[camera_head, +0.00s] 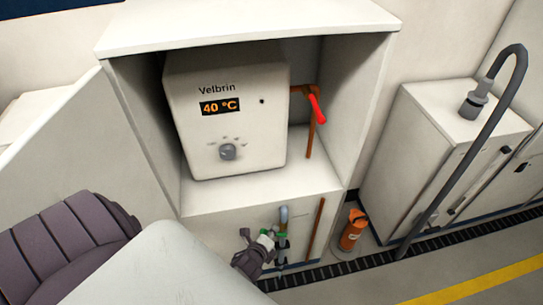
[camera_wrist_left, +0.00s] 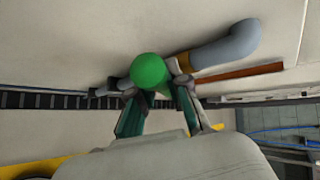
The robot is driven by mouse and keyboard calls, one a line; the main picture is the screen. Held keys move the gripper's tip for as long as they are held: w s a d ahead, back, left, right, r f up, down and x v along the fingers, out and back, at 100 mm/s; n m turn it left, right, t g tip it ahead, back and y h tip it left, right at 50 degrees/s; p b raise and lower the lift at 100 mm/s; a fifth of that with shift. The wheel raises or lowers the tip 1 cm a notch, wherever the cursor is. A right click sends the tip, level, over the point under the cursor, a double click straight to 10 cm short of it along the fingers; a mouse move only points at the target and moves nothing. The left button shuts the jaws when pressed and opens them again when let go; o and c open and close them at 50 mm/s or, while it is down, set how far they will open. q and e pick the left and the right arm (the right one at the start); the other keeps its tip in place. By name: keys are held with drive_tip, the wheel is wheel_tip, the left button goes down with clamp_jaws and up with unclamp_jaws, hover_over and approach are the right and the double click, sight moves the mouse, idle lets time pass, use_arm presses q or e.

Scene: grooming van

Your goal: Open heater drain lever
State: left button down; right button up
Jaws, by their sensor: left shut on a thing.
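The heater is a white box (camera_head: 225,115) marked "Velbrin" with a "40 °C" display and a round dial, inside an open cabinet. A red lever (camera_head: 317,108) sits on copper piping at its right side and slants down. Below the cabinet shelf, a grey pipe fitting with a green round knob (camera_wrist_left: 150,70) is on the lower panel. My left gripper (camera_head: 266,245) is at this fitting, its fingers shut on the green knob, which also shows small in the head view. The fingers partly hide the fitting. My right gripper is not in view.
A copper pipe (camera_head: 314,230) runs down the lower panel just right of my left gripper. An orange canister (camera_head: 352,230) stands on the floor by the cabinet. A white cabinet (camera_head: 440,150) with a grey hose (camera_head: 462,150) stands to the right. A dark floor grate runs along the wall base.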

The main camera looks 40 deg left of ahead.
use_arm(q)
drive_tip(key=c, duration=1.1)
unclamp_jaws()
drive_tip(key=v, duration=1.2)
drive_tip(key=shift+s+f, duration=0.1)
drive_tip(key=shift+c, duration=0.2)
